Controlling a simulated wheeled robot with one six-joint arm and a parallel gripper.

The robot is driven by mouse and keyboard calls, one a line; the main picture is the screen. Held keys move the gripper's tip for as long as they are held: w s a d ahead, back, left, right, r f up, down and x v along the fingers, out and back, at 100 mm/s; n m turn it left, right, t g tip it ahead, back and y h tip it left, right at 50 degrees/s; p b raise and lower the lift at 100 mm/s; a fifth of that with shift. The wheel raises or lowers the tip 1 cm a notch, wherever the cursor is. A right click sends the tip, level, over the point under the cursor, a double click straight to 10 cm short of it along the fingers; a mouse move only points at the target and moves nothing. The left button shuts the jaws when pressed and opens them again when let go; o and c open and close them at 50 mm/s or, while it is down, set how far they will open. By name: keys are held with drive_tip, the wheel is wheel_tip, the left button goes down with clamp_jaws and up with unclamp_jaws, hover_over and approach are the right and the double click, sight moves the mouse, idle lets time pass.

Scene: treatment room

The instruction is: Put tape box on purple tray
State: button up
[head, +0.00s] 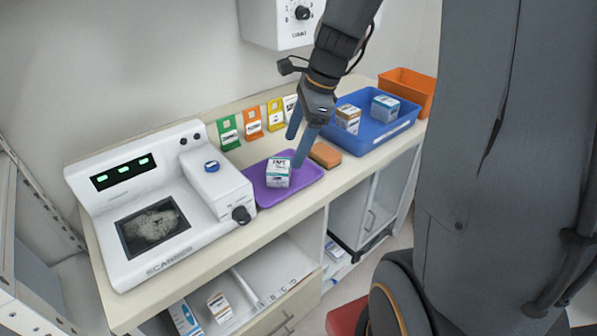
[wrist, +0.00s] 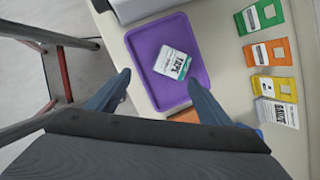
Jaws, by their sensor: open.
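The tape box (head: 279,172), white with a green edge, rests on the purple tray (head: 307,175) on the counter. In the wrist view the tape box (wrist: 172,62) lies inside the rim of the purple tray (wrist: 140,42), turned a little. My gripper (head: 298,146) is open, with blue fingers over the tray's far right side. In the wrist view my gripper (wrist: 158,85) shows its two fingers apart, with the box ahead of and between them and not gripped. Whether a finger touches the tray cannot be told.
A white scanner (head: 160,205) stands left of the tray. A blue bin (head: 378,125) with boxes and an orange bin (head: 409,90) stand to the right. An orange-brown block (head: 325,155) lies beside the tray. Colored packets (head: 253,123) stand along the wall. An open drawer (head: 250,290) is below.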

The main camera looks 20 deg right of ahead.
drive_tip(key=s+a+f+n+h, duration=0.1)
drive_tip(key=s+f+n, duration=0.1)
drive_tip(key=s+n, duration=0.4)
drive_tip(key=s+a+f+n+h, duration=0.2)
drive_tip(key=s+n, duration=0.5)
drive_tip(key=n, duration=0.7)
drive_tip(key=shift+a+f, duration=0.2)
drive_tip(key=shift+f, duration=0.35)
